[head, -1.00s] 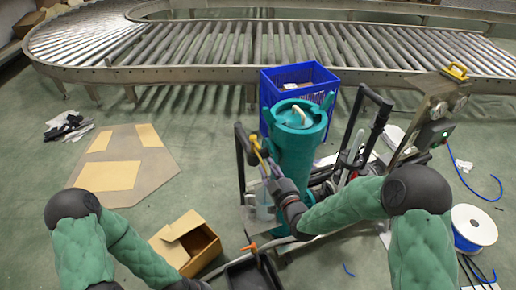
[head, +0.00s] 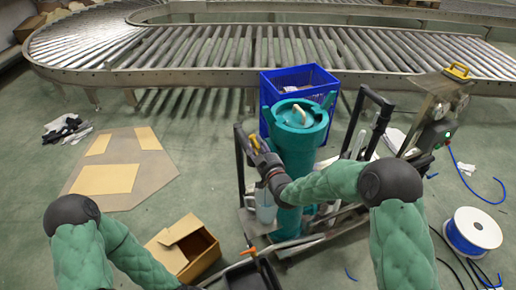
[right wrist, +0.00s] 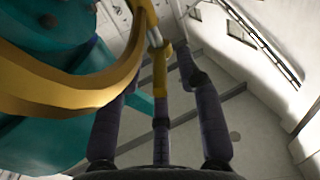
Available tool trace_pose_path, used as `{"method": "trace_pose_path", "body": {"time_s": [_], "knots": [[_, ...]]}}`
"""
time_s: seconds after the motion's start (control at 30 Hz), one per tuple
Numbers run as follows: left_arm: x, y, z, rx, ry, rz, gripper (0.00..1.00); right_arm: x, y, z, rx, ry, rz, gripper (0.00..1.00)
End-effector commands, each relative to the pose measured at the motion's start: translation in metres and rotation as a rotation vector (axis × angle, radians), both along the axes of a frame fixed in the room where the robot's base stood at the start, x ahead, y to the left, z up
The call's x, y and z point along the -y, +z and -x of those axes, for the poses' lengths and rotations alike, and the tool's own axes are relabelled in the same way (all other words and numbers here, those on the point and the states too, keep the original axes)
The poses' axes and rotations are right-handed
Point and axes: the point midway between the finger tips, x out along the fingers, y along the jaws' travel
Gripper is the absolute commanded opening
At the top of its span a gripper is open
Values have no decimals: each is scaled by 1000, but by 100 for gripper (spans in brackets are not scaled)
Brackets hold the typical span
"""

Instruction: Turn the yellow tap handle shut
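The teal cylindrical vessel (head: 297,150) stands upright in the middle of the head view. The yellow tap handle (head: 254,143) is at its left side, small and partly covered by my right gripper (head: 262,158). In the right wrist view a large curved yellow bar (right wrist: 60,88) crosses the upper left, close to the camera. My right gripper (right wrist: 158,110) has its dark fingers spread apart there, with the bar in front of the left finger's tip. Whether a finger touches it, I cannot tell. My left arm is at the lower left of the head view; its gripper is out of sight.
A blue crate (head: 300,78) stands behind the vessel. Dark upright posts (head: 375,122) flank it. An open cardboard box (head: 186,248) and a white cable reel (head: 474,231) are on the floor. A roller conveyor (head: 240,45) runs across the back.

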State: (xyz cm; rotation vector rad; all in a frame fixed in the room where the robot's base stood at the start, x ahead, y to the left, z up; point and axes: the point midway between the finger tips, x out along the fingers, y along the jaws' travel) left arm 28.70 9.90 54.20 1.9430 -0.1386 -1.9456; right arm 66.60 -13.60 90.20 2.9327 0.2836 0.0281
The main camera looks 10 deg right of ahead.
Motion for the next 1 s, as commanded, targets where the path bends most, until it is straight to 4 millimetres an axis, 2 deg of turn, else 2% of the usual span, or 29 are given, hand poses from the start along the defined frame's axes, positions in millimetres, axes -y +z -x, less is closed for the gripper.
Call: {"method": "trace_pose_path", "body": {"time_s": [0.2, 0.23, 0.33, 0.37, 0.77, 1.0], "knots": [[0, 0, 0, 0, 0, 0, 0, 0, 0, 0, 0, 0, 0, 37], [0, 0, 0, 0, 0, 0, 0, 0, 0, 0, 0, 0, 0, 34], [0, 0, 0, 0, 0, 0, 0, 0, 0, 0, 0, 0, 0, 6], [0, 0, 0, 0, 0, 0, 0, 0, 0, 0, 0, 0, 0, 0], [0, 0, 0, 0, 0, 0, 0, -2, 0, 0, 0, -19, 0, 0], [0, 0, 0, 0, 0, 0, 0, -8, 0, 1, 0, -108, -1, 0]]}}
